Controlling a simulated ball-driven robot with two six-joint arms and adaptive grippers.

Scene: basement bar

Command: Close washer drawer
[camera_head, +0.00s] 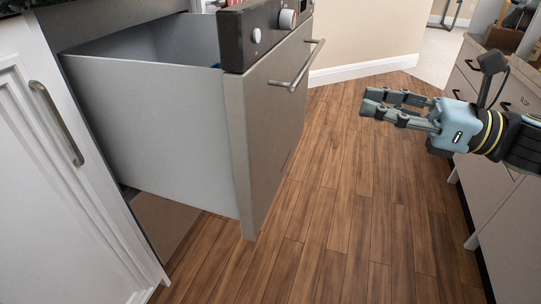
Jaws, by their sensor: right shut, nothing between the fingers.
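The washer drawer (150,118) is pulled out of the counter on the left, with its inside partly showing from above. Its front panel (267,130) faces right and has a dark control strip with knobs along the top. A metal bar handle (299,70) runs across the front near the top. My right gripper (366,102) comes in from the right and is shut and empty. Its fingers point left toward the drawer front, with a clear gap between them and the handle. My left gripper is not in view.
A white cabinet door (60,170) with a metal handle stands at the left, beside the drawer. Light drawers (500,195) with dark handles stand at the right. The wooden floor (340,200) between them is clear. A beige wall with a white baseboard (362,69) is behind.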

